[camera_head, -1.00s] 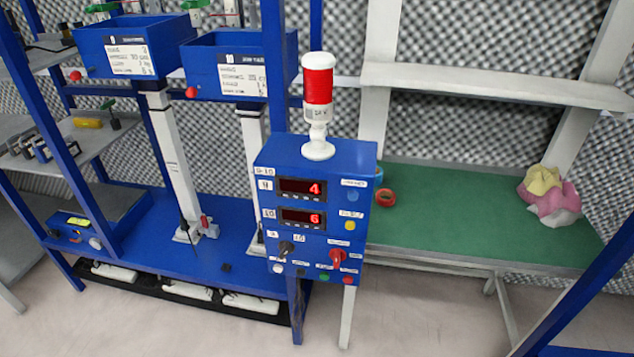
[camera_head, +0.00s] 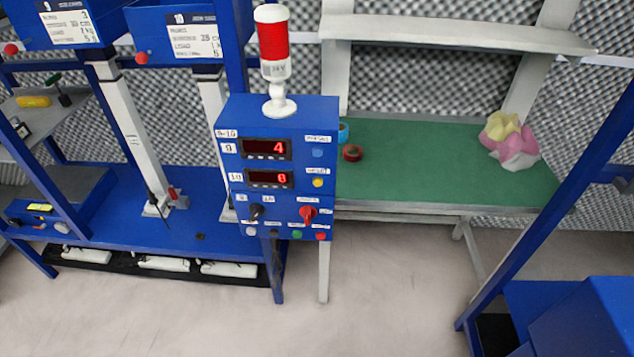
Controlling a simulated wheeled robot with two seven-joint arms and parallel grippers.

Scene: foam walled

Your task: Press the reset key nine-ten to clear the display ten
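The blue control box (camera_head: 233,120) stands left of centre, with a "9-10" label at its upper left. Display nine (camera_head: 266,149) shows a red 4. Display ten (camera_head: 268,179) shows a red digit that looks like 6 or 8. To the right of the displays are a blue button (camera_head: 317,153) and a yellow button (camera_head: 318,183), each under a small label too blurred to read for certain. Below are a black knob (camera_head: 256,212), a red knob (camera_head: 308,214) and a row with white, green (camera_head: 297,234) and red buttons. Neither gripper is in view.
A red-and-white signal lamp (camera_head: 273,60) stands on the box. A blue test rig (camera_head: 120,212) lies to the left. A green-topped bench (camera_head: 420,175) behind right holds tape rolls and crumpled cloths (camera_head: 510,140). A blue frame post (camera_head: 560,205) crosses the right. Floor in front is clear.

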